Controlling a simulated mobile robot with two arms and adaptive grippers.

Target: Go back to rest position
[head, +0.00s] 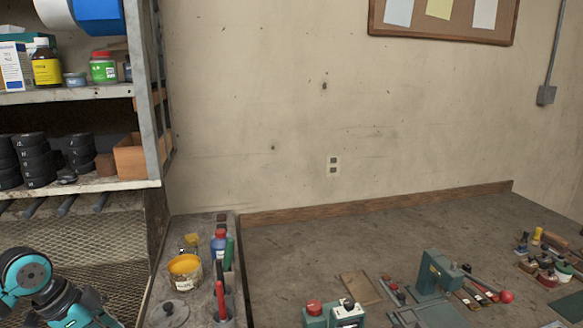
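Part of my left arm, teal and black, shows at the lower left corner of the head view, in front of the mesh panel under the shelf. Its gripper fingers are not visible. My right arm and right gripper are not in view. A green sole-stitching machine or press (436,275) with a red-knobbed lever stands on the workbench (330,240) at the lower right. A second green device (335,314) with a red knob is cut off by the bottom edge.
A metal shelf (70,97) with bottles and dark rolls (35,160) stands at left. An orange-yellow tub (185,272) and a pot of tools (222,308) stand on the left bench part. Small jars (545,262) cluster at right. The bench's back middle is clear.

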